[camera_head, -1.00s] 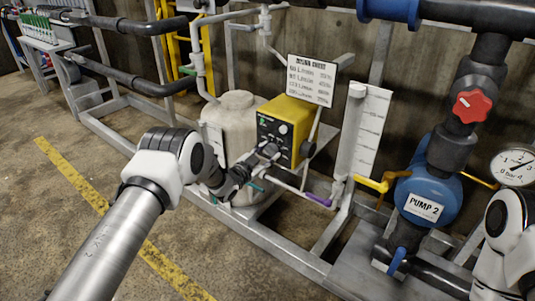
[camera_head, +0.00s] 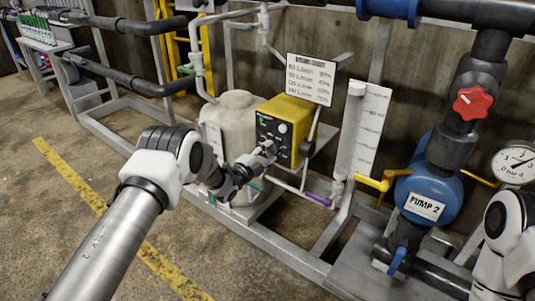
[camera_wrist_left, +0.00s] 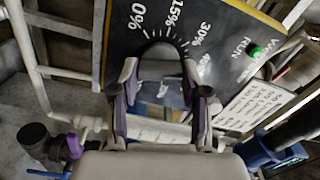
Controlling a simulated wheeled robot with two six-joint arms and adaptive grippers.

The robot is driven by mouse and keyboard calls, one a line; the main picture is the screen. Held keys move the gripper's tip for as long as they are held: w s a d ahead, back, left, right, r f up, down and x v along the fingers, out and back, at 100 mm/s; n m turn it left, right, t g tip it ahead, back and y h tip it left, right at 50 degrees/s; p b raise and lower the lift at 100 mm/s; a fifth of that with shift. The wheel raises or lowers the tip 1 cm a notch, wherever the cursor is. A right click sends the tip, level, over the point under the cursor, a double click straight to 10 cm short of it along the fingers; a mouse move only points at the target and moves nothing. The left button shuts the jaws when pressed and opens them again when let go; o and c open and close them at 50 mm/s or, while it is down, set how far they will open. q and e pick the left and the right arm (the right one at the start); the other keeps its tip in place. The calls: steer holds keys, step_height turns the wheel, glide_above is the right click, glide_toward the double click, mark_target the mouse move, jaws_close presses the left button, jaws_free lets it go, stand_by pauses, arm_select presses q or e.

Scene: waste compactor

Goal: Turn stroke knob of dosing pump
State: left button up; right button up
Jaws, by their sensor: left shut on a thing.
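The dosing pump (camera_head: 297,112) is a yellow box with a dark front panel, standing beside the pale tank. My left gripper (camera_head: 268,150) is at the lower part of that panel and hides most of the stroke knob in the head view. In the left wrist view, the knob (camera_wrist_left: 161,62) is a grey round shape between the two fingers of my left gripper (camera_wrist_left: 160,82), which are shut on it. A white percent scale (camera_wrist_left: 172,22), with 0%, 15% and 30% readable, curves around the knob. My right gripper is out of view.
A dosing chart (camera_head: 310,79) hangs above the pump. A pale tank (camera_head: 232,118) stands left of it, a clear graduated column (camera_head: 364,125) right of it. The blue PUMP 2 (camera_head: 428,195) and a red valve handle (camera_head: 472,105) are farther right. Open floor lies at left.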

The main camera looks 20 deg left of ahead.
arm_select(q)
steer(key=shift+m, duration=0.4)
steer(key=o, duration=1.1)
steer(key=shift+o, duration=0.2)
steer(key=v, duration=1.2)
